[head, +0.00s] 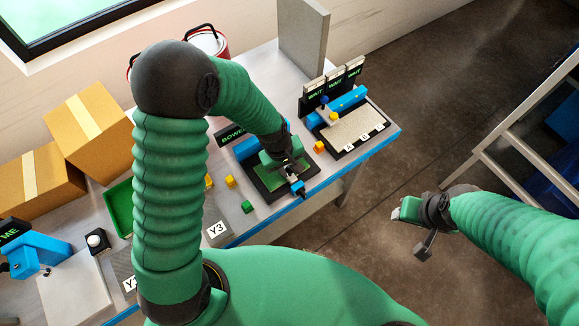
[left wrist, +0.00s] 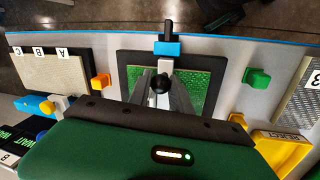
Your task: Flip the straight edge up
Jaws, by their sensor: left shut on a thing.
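A black-framed board with a green mesh face (head: 268,182) lies flat near the table's front edge; the mesh also shows in the left wrist view (left wrist: 197,92). A blue block (left wrist: 167,48) with a black stub sits at the board's front edge, also seen in the head view (head: 297,187). A pale bar, apparently the straight edge (left wrist: 167,64), runs from this block towards a black ball knob (left wrist: 160,84). My left gripper (head: 291,167) is over the board, shut at the knob; its fingers hide most of the bar. My right gripper (head: 404,211) hangs off the table, its jaws unclear.
An orange cube (left wrist: 101,81) and a green cube (left wrist: 257,77) flank the board. A pale panel marked A, B, C (head: 352,125) with WAIT signs stands to the right. A green tray (head: 119,207) and cardboard boxes (head: 92,125) are at left. Floor at right is open before a ladder (head: 515,120).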

